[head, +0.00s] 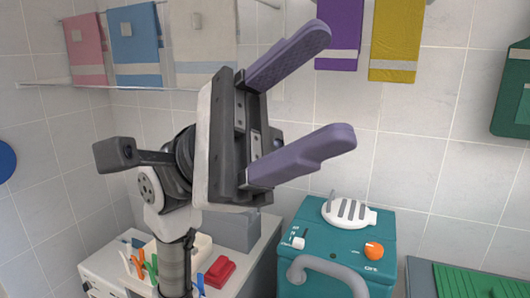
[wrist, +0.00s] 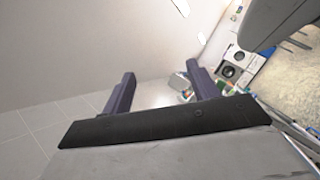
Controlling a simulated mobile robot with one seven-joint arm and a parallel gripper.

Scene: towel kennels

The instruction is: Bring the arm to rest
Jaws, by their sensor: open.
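My gripper (head: 338,88) is raised high in the middle of the head view. Its two purple fingers are spread apart and point up and to the right, with nothing between them. In the wrist view my gripper (wrist: 160,86) also shows its fingers apart and empty, with a pale wall behind them. My arm comes up from the lower left of the head view.
A teal machine (head: 335,239) with an orange knob and grey handle stands at lower right. Left of it is a white cabinet (head: 103,270) with a red block (head: 220,271) and coloured pegs. Towels (head: 133,42) hang behind. A green ridged board (head: 470,282) lies at right.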

